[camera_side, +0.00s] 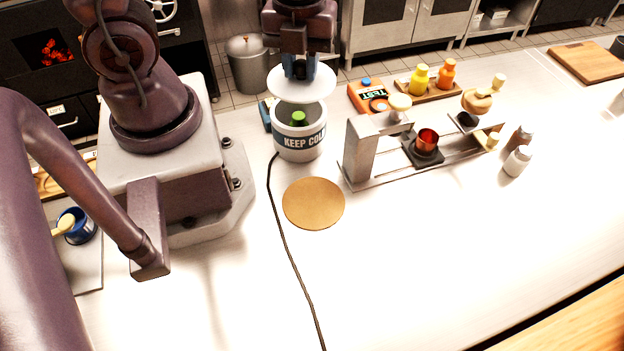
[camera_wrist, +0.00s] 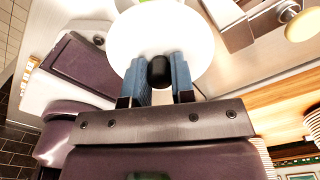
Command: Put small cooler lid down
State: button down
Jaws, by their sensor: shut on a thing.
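The small cooler (camera_side: 300,140) is a round tub marked "KEEP COL..." with a green thing (camera_side: 298,118) showing inside. Its white round lid (camera_side: 302,86) is held above the tub's open mouth, apart from it and roughly level. My gripper (camera_side: 300,72) is above the lid and shut on its knob. In the wrist view the blue fingers sit on both sides of the black knob (camera_wrist: 160,71), with the white lid (camera_wrist: 190,35) beyond. The lid hides the back of the tub's mouth.
A round cork-coloured mat (camera_side: 314,204) lies bare in front of the cooler. A black cable (camera_side: 282,235) runs left of the mat. The front counter is clear.

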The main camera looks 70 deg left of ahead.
jog(key=s+d+f+m, duration=0.1)
jog(key=d+f+m, duration=0.1)
jog(key=d+f, duration=0.45)
jog(key=n, duration=0.4)
send_near(314, 202)
jog(key=shift+f, duration=3.25)
jog(key=shift+f+m, duration=0.1)
jog(key=shift+m, duration=0.2)
jog(key=c, duration=1)
grip_release()
jog(key=shift+o, duration=0.2)
notch_tip(314, 202, up, 12)
jog(key=shift+r, duration=0.2)
